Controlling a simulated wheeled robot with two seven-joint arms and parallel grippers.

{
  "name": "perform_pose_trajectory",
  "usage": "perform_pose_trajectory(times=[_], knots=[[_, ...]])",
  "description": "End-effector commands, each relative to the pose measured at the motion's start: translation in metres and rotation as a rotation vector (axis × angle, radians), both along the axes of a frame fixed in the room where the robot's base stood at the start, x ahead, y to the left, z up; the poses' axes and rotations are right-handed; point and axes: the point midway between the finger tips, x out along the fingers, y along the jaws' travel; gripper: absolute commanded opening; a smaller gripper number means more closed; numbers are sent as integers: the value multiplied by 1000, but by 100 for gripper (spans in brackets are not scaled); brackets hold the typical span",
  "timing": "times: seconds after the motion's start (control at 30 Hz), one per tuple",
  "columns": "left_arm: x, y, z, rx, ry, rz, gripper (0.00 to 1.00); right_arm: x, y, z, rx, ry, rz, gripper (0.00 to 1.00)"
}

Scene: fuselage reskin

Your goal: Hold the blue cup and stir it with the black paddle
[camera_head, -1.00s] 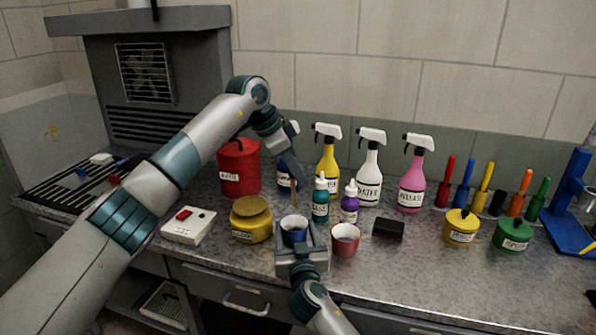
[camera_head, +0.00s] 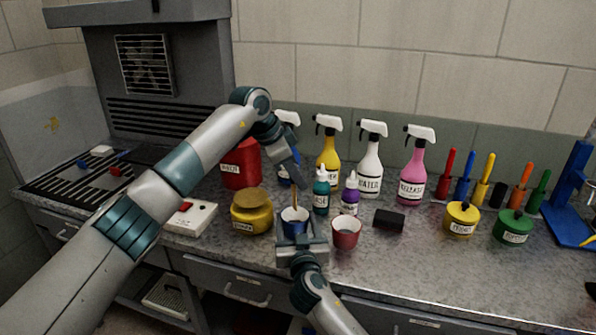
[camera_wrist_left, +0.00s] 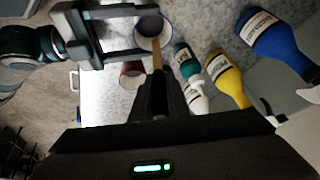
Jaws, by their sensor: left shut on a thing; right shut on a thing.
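The blue cup (camera_head: 295,227) is upright near the counter's front, between the jaws of my right gripper (camera_head: 302,243), which is shut on it. It also shows in the left wrist view (camera_wrist_left: 152,28), with its rim facing the camera. My left gripper (camera_head: 297,183) is above the cup, pointing down, shut on the paddle. Only the paddle's thin tan handle (camera_head: 295,200) shows, and it runs down into the cup; it also shows in the left wrist view (camera_wrist_left: 157,58). The paddle's lower end is hidden inside the cup, so its black part cannot be seen.
A red cup (camera_head: 346,233) stands just right of my right gripper. A yellow jar (camera_head: 251,216) is to the left. Small teal (camera_head: 321,193) and purple (camera_head: 350,195) bottles and several spray bottles stand behind. A black block (camera_head: 389,221) lies to the right.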

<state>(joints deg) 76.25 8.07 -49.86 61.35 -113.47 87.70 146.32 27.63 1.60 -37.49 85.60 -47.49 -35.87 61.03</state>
Motion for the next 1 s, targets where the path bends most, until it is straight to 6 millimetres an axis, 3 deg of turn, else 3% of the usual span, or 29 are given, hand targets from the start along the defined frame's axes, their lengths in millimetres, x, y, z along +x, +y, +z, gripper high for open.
perform_pose_trajectory(times=[1.0], knots=[[0,0,-64,0,0,0,0,0,0,0,0,1,0,38]])
